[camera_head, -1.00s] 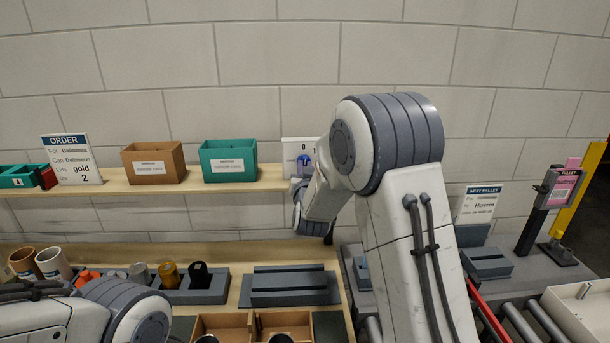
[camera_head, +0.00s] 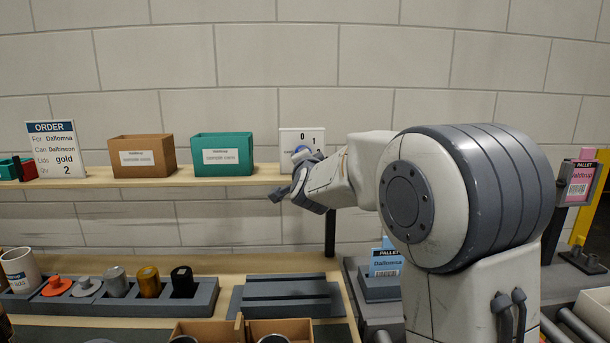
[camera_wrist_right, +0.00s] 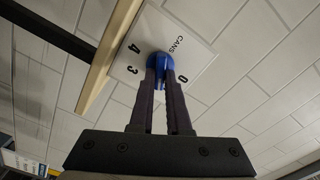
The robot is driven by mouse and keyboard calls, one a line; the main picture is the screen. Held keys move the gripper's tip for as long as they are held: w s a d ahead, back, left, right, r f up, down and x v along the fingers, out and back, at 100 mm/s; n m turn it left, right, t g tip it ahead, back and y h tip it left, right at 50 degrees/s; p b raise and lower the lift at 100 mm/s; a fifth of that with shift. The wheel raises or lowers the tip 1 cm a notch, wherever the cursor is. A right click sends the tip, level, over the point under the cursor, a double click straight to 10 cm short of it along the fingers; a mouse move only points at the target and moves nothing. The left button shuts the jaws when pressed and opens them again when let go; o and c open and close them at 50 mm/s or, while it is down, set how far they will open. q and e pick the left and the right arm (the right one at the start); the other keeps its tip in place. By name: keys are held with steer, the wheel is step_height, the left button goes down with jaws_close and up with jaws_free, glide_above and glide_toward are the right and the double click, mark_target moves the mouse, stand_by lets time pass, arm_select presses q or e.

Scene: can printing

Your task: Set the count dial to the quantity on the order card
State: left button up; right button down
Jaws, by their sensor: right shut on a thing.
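The order card (camera_head: 55,150) stands at the left end of the shelf; it reads lids gold and quantity 2. My right gripper (camera_wrist_right: 160,76) is shut on the blue knob (camera_wrist_right: 161,61). Where the knob points I cannot tell. My left gripper is out of view.
A brown box (camera_head: 142,157) and a teal box (camera_head: 223,155) stand on the shelf (camera_head: 100,181) left of the dial. Below, a grey rack (camera_head: 205,297) holds several lids and pots. A Dallomsa pallet card (camera_head: 385,262) stands at the right.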

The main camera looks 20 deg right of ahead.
steer(key=shift+f+m+b, duration=0.15)
steer(key=shift+m+b, duration=2.35)
steer(key=shift+m, duration=0.3)
steer(key=c, duration=0.9)
jaws_free()
steer(key=v, duration=1)
steer(key=shift+s+b, duration=0.25)
steer(key=shift+b, duration=0.1)
